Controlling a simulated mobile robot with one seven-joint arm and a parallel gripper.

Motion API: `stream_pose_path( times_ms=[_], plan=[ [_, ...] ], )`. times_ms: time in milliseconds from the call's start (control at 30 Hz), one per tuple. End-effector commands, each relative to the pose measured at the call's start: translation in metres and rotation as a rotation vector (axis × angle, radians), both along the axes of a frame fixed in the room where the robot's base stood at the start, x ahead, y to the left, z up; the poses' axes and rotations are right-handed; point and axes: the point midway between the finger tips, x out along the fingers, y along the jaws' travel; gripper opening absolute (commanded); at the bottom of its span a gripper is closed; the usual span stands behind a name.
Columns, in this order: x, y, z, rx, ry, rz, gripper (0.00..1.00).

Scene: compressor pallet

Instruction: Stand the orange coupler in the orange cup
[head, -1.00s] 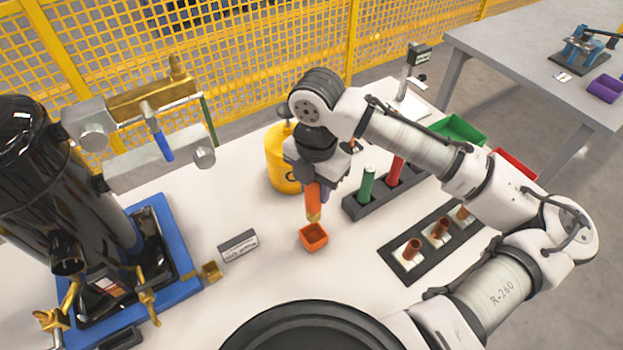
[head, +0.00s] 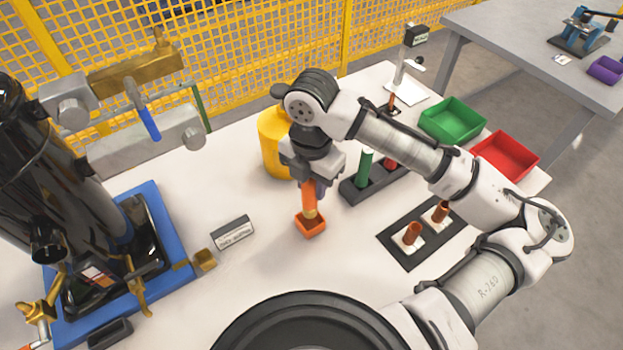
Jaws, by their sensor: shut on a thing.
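The orange coupler (head: 309,199) is upright, with a brass-coloured lower end. My gripper (head: 309,184) is shut on its upper part. The small square orange cup (head: 311,229) stands on the white table directly below. The coupler's lower end overlaps the cup's opening and looks to be at or just inside it. I cannot tell how deep it is or whether it touches the bottom. The cup's inside is mostly hidden by the coupler.
A yellow cylinder (head: 274,146) stands close behind my gripper. A label block (head: 232,233) and blue-based compressor (head: 170,232) are left. Table around the cup is clear.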

Motion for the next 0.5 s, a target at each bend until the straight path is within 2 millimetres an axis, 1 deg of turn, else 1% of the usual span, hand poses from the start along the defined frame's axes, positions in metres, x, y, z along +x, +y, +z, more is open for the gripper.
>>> stream_pose_path(
  times_ms=[33,500],
  plan=[
    [0.000,0.000,-0.007,0.000,0.000,0.000,0.00],
    [0.000,0.000,-0.042,0.001,-0.001,0.000,0.00]
  ],
)
